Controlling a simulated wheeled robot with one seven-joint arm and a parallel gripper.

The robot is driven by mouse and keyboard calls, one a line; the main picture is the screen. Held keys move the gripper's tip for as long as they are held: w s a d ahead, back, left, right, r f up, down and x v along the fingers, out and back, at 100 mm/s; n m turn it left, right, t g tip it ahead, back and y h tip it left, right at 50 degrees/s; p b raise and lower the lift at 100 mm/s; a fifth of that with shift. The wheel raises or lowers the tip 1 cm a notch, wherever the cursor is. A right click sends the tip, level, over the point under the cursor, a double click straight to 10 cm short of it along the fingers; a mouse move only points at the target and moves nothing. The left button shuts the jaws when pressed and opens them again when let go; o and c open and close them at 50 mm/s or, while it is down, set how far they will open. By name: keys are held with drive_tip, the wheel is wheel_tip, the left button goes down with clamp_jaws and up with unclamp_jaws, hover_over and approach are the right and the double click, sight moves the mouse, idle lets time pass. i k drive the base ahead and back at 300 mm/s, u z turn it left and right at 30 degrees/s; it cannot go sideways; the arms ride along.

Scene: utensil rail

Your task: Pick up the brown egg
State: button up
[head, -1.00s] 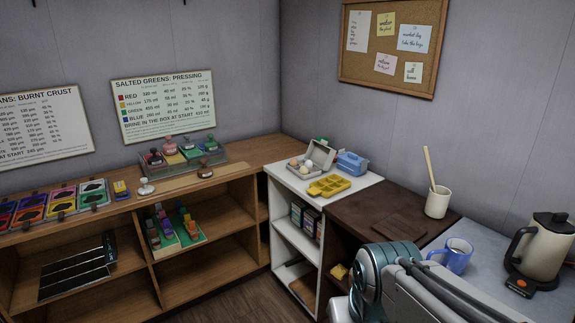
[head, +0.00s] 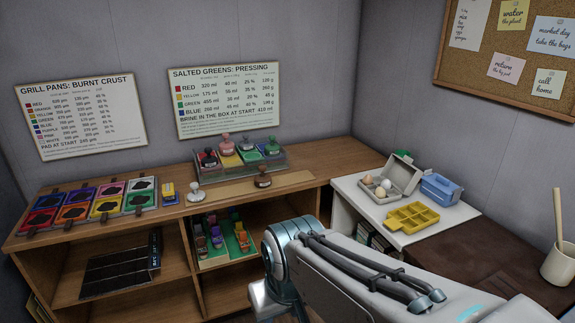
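A grey egg carton (head: 405,176) with its lid open stands on the white shelf top at the right. A few small eggs sit in it.
A yellow compartment tray (head: 412,218) lies in front of the carton, and a blue box (head: 440,188) stands to its right. A green item (head: 402,155) is behind it. The long wooden shelf (head: 330,160) holds stamps and colour pads. A cream cup (head: 560,262) is at far right.

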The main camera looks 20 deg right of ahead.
sight(368, 181)
drive_tip(key=u, duration=0.05)
drive_tip(key=i, duration=1.45)
drive_tip(key=z, duration=0.95)
drive_tip(key=i, duration=0.75)
drive_tip(key=z, duration=1.3)
drive_tip(key=i, duration=0.3)
drive_tip(key=z, duration=0.25)
